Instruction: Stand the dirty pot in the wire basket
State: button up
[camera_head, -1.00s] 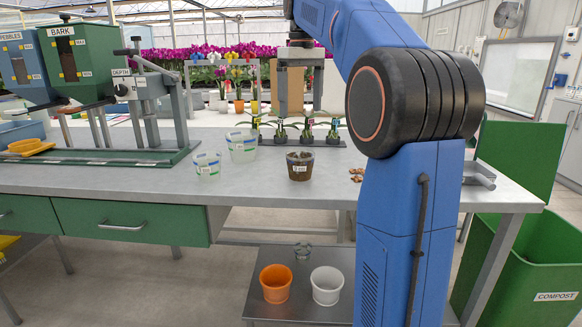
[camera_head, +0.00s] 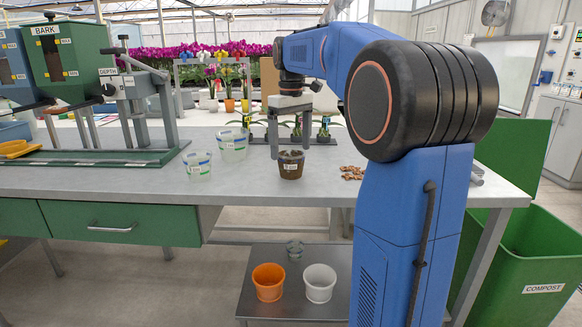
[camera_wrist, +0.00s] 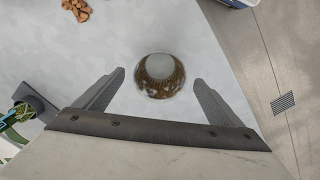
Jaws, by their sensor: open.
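The dirty pot (camera_head: 291,166), a brown-stained tub with a pale label, stands upright on the grey bench. In the wrist view the pot (camera_wrist: 160,86) shows from above, with a pale round centre and brown, speckled walls. My gripper (camera_head: 302,143) is open and points down, just above or behind the pot in the head view. In the wrist view its two fingertips (camera_wrist: 159,78) appear on either side of the pot, with gaps to both sides; I see no contact. I cannot make out a wire basket in either view.
Two clear pots (camera_head: 232,147) stand left of the dirty pot. Small plants (camera_head: 296,128) stand behind it, and brown chips (camera_head: 352,172) lie to its right. A lower shelf (camera_head: 290,317) holds orange and white pots. A green compost bin (camera_head: 540,270) stands at right.

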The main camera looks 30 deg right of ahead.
aim_at(291, 158)
jog(key=shift+f, duration=2.25)
jog(key=c, duration=1.2)
